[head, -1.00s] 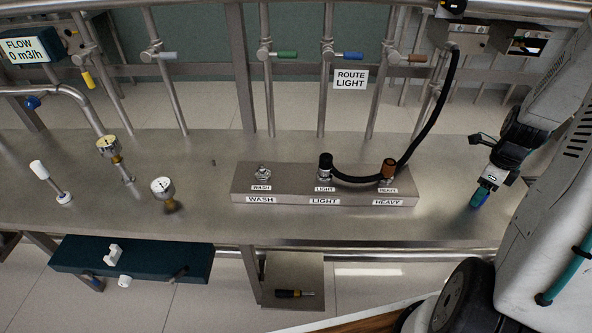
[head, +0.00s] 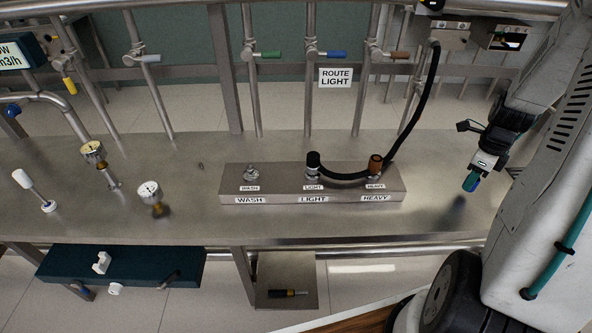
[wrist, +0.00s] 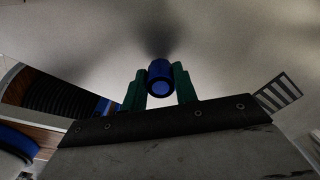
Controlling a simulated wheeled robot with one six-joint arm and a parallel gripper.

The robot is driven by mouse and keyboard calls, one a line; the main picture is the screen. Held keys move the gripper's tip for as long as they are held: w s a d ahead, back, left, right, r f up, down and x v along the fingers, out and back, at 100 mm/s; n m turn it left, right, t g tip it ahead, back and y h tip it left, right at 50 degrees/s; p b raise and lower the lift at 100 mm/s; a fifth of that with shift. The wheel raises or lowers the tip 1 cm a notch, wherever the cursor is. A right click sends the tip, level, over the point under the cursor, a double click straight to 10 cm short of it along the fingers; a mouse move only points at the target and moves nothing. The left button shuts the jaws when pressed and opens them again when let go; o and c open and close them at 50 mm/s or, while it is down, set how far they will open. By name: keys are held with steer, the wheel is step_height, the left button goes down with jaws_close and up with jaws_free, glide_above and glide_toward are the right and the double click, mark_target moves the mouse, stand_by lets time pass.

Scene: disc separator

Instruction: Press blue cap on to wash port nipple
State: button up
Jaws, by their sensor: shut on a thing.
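The blue cap (wrist: 160,78) is held between the green fingers of my gripper (wrist: 160,88) in the wrist view. In the head view my gripper (head: 472,182) is at the right, above the steel bench, with a dark shadow below it to the left. The wash port nipple (head: 251,172) stands bare and upright at the left end of the steel port block (head: 290,202), well to the left of my gripper. The block carries WASH, LIGHT and HEAVY labels.
A black hose (head: 418,105) arches down to the block, between the black LIGHT fitting (head: 313,162) and brown HEAVY fitting (head: 375,163). Valve pipes with coloured handles stand behind. The bench between block and gripper looks clear.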

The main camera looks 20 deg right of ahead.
steer(key=shift+r, duration=0.95)
steer(key=shift+r, duration=2.5)
